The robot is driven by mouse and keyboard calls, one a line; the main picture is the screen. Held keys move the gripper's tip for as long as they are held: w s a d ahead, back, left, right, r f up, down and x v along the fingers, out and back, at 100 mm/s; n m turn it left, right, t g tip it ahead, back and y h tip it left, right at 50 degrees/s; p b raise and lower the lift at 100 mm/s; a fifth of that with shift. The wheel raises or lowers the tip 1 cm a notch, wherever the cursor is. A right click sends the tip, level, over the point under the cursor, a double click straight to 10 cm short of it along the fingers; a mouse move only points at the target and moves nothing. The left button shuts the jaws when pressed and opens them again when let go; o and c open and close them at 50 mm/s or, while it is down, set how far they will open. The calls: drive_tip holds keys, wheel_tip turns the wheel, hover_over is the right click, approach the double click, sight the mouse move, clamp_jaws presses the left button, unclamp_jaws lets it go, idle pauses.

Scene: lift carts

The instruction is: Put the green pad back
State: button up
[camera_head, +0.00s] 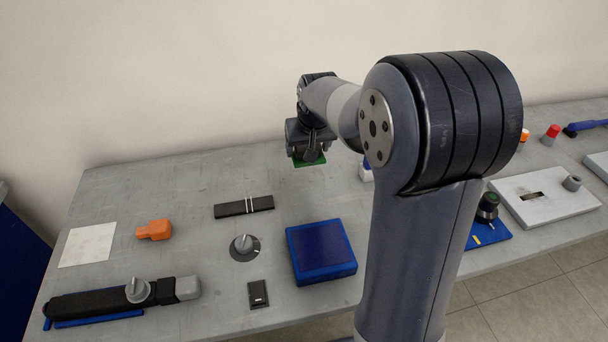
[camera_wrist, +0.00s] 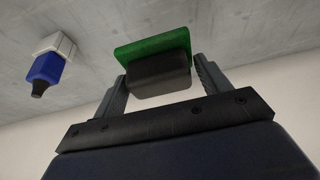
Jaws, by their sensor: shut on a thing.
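The green pad (camera_wrist: 152,47) has a black block-shaped grip (camera_wrist: 158,76) on its back. In the wrist view my gripper (camera_wrist: 160,80) has one finger on each side of the black grip and is shut on it. In the head view the green pad (camera_head: 310,162) shows as a thin strip under my gripper (camera_head: 308,152), toward the back of the grey table. It looks held above the table; the exact gap is hard to tell.
A blue box (camera_head: 321,251), a grey dial (camera_head: 244,246), a black bar (camera_head: 244,207) and an orange piece (camera_head: 154,230) are on the table (camera_head: 190,190). A white sheet (camera_head: 88,245) lies at left. A blue-and-white object (camera_wrist: 47,65) shows in the wrist view. My arm hides part of the table.

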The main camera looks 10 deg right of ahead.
wheel_tip(320, 180, down, 9)
drive_tip(key=shift+r, duration=0.1)
idle(0.3)
drive_tip(key=shift+f, duration=0.25)
drive_tip(key=o, duration=0.9)
drive_tip(key=shift+r, duration=0.1)
drive_tip(key=shift+o, duration=0.2)
drive_tip(key=shift+r, duration=0.1)
drive_tip(key=shift+r, duration=0.25)
drive_tip(key=v, duration=1.1)
drive_tip(key=shift+s+r, duration=0.2)
drive_tip(key=shift+r, duration=0.1)
